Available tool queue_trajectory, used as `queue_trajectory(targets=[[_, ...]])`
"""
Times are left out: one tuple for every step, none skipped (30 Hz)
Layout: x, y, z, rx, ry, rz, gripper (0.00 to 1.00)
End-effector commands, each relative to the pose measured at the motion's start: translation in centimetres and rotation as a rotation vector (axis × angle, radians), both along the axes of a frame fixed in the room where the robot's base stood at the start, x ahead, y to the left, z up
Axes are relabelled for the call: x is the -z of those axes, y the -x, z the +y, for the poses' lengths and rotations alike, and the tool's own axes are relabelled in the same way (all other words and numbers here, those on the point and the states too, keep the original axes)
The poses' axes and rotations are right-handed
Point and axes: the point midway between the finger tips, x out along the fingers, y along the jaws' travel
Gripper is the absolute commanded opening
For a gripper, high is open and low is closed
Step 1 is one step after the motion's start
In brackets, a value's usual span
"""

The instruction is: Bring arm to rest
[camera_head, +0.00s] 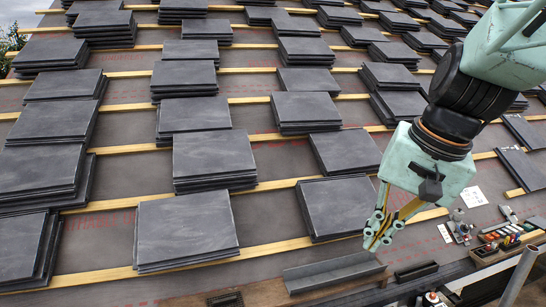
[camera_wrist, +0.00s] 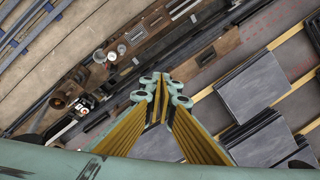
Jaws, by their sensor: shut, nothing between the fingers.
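My gripper (camera_head: 377,240) is at the right of the head view, at the end of my pale green arm. It points down and holds nothing. Its yellow-padded fingers come together at the tips. It hangs above the lower part of the roof, close to the grey metal channel (camera_head: 333,271). In the wrist view my gripper (camera_wrist: 161,82) shows at the centre with its tips close together, and nothing shows between them.
Stacks of dark slate tiles (camera_head: 187,229) lie along yellow battens (camera_head: 105,275) on grey underlay. A tray of coloured items (camera_head: 505,242) and small tools (camera_head: 459,228) lie at the lower right. A white sheet (camera_head: 474,196) lies nearby. Planks run along the roof edge.

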Motion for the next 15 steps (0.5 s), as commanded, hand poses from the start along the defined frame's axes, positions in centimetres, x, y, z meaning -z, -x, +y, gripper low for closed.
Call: queue_trajectory(targets=[[-0.4, 0.8, 0.2, -0.016, 0.01, -0.006, 0.0], [-0.6, 1.3, 0.3, -0.026, 0.015, -0.009, 0.0], [-0.8, 2.0, 0.4, -0.039, 0.024, -0.012, 0.0], [-1.0, 2.6, 0.4, -0.048, 0.03, -0.013, 0.0], [-1.1, 3.1, 0.5, -0.059, 0.037, -0.015, 0.0], [-1.3, 3.7, 0.6, -0.072, 0.044, -0.018, 0.0], [-1.5, 4.2, 0.7, -0.082, 0.051, -0.022, 0.0], [-1.6, 4.7, 0.7, -0.092, 0.058, -0.024, 0.0], [-1.8, 5.4, 0.8, -0.105, 0.066, -0.027, 0.0], [-1.9, 5.9, 0.8, -0.114, 0.073, -0.029, 0.0], [-2.0, 6.4, 0.9, -0.123, 0.078, -0.031, 0.0], [-2.2, 7.1, 0.9, -0.135, 0.088, -0.034, 0.0], [-2.3, 7.6, 0.9, -0.145, 0.094, -0.037, 0.0], [-2.4, 8.0, 1.0, -0.154, 0.1, -0.038, 0.0], [-2.6, 8.7, 1.0, -0.166, 0.109, -0.041, 0.0]])
